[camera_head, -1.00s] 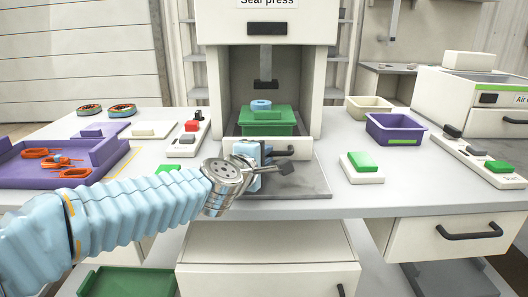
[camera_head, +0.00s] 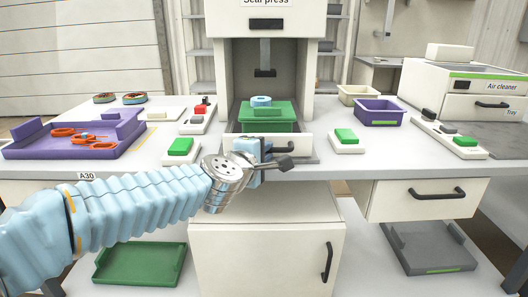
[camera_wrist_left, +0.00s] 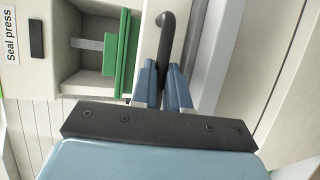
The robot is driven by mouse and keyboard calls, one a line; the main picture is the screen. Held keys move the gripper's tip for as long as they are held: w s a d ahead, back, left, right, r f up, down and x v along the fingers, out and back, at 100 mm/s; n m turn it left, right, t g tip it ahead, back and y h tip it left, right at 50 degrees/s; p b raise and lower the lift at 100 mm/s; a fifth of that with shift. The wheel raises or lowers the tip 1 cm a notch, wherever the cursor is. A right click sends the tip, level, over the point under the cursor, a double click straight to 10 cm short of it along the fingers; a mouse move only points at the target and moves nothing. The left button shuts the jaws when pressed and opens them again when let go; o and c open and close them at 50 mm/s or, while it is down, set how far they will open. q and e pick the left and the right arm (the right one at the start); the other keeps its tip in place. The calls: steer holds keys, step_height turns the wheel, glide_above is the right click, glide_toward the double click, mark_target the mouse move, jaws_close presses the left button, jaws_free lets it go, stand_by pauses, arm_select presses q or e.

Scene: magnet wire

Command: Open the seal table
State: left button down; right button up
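The seal press (camera_head: 300,60) stands at the back middle of the bench. Its seal table (camera_head: 304,146) is a white drawer-like front with a green fixture (camera_head: 268,126) on it, holding a light blue ring (camera_head: 261,101). The table sticks partly out of the press toward me. Its black handle (camera_head: 284,148) is on the front. My left gripper (camera_head: 268,152) is at this handle. In the left wrist view, the two blue fingers (camera_wrist_left: 163,85) lie on both sides of the black handle (camera_wrist_left: 166,40) and look shut on it. My right gripper is in neither view.
A purple tray (camera_head: 118,148) with orange parts lies left. Green-topped button blocks stand left (camera_head: 181,147) and right (camera_head: 346,138) of the press. A purple bin (camera_head: 380,120) and the air cleaner (camera_head: 470,85) are at right. A cabinet (camera_head: 265,240) stands below the bench edge.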

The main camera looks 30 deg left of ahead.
arm_select(q)
steer(key=c, duration=1.1)
jaws_free()
steer(key=p+v, duration=0.4)
steer(key=v, duration=0.9)
steer(key=shift+s, duration=0.35)
